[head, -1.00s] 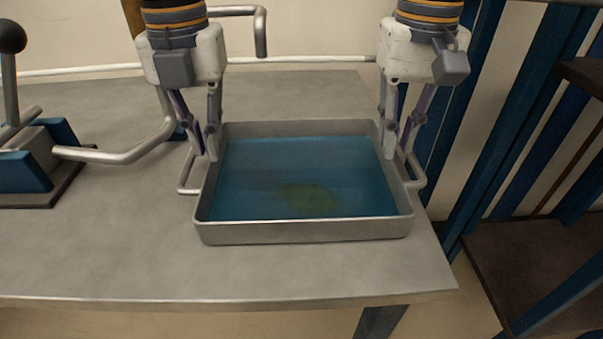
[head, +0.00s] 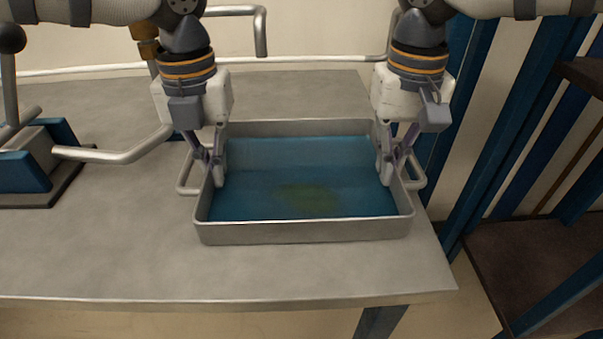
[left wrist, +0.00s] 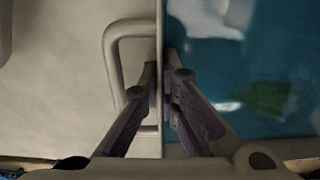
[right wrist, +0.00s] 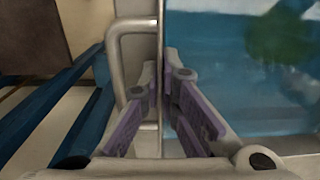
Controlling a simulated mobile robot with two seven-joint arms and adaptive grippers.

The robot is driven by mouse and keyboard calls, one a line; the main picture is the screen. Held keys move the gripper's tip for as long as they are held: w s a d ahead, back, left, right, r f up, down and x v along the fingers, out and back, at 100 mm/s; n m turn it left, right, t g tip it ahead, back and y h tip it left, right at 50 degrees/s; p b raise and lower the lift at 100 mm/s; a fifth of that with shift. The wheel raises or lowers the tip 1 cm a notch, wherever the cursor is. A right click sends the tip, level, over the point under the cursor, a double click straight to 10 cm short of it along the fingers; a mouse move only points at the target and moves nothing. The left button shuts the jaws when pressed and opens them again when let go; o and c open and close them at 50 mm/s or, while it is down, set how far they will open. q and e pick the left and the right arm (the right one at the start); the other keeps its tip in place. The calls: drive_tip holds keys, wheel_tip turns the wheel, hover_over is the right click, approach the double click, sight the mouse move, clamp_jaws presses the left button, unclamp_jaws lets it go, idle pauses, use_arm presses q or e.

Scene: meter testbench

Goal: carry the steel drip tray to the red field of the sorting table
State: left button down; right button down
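The steel drip tray (head: 305,232) rests on the grey bench near its front right corner. It holds blue liquid with a greenish patch and has a loop handle on each side. My left gripper (head: 213,172) points down with its fingers closed about the tray's left wall, beside the left handle (left wrist: 113,55). My right gripper (head: 391,172) is closed the same way on the right wall, beside the other handle (right wrist: 118,50). Both wrist views show the wall pinched between the fingertips. Parts of both handles are hidden by the fingers. No red field is in view.
The bench (head: 110,250) is clear in front and left of the tray. A blue and grey fixture with a bent pipe (head: 120,155) stands at left. Blue rack posts (head: 500,130) and a dark shelf (head: 540,255) are close at right.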

use_arm(q)
drive_tip(key=shift+r, duration=0.1)
use_arm(e)
drive_tip(key=shift+r, duration=0.1)
